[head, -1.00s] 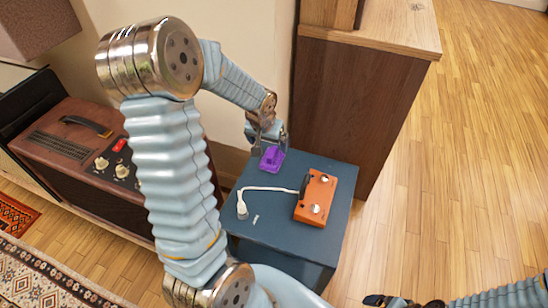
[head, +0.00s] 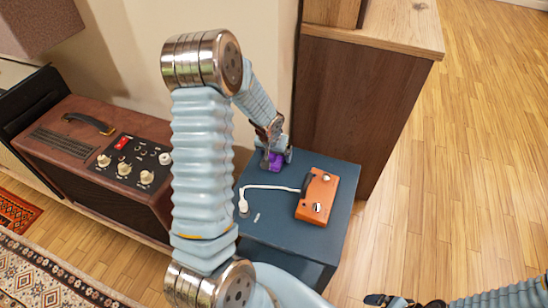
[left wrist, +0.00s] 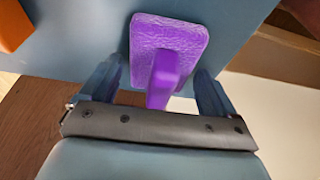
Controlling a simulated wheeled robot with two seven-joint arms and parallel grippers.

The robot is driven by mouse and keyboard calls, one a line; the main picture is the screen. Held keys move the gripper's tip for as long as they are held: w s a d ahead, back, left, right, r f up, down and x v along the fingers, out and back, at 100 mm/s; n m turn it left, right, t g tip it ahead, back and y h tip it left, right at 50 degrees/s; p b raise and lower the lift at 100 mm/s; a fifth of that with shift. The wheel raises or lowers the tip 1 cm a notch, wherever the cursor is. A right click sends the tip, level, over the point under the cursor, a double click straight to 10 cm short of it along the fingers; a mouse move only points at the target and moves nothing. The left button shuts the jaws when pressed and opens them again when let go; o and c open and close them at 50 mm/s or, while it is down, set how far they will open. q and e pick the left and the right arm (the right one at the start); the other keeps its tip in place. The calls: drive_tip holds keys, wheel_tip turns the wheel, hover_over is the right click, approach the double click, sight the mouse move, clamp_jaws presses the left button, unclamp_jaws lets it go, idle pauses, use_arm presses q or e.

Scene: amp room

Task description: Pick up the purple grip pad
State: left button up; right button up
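The purple grip pad (head: 274,162) lies at the far end of the blue cabinet top, partly hidden by my left gripper (head: 277,153) in the head view. In the left wrist view the pad (left wrist: 168,40) shows a textured, roughly square base and an upright handle (left wrist: 163,80). My left gripper (left wrist: 158,70) is open, with one finger on each side of the handle and gaps visible between. My right gripper (head: 385,300) is at the bottom edge of the head view, away from the cabinet; its finger opening is unclear.
An orange pedal box (head: 317,197) with a white cable (head: 272,187) lies on the blue cabinet (head: 262,225). A brown amplifier (head: 75,145) stands at left. A tall wooden cabinet (head: 355,100) stands behind. Open wood floor (head: 470,150) lies to the right.

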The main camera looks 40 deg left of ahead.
use_arm(q)
drive_tip(key=c, duration=1)
drive_tip(key=shift+r, duration=0.25)
drive_tip(key=v, duration=0.3)
drive_tip(key=shift+w+r, duration=0.2)
drive_tip(key=shift+r, duration=0.05)
drive_tip(key=s+d+r+b, duration=0.1)
drive_tip(key=s+d+r, duration=0.4)
drive_tip(key=s+r, duration=0.4)
drive_tip(key=shift+s+d, duration=0.4)
drive_tip(key=shift+s, duration=1.25)
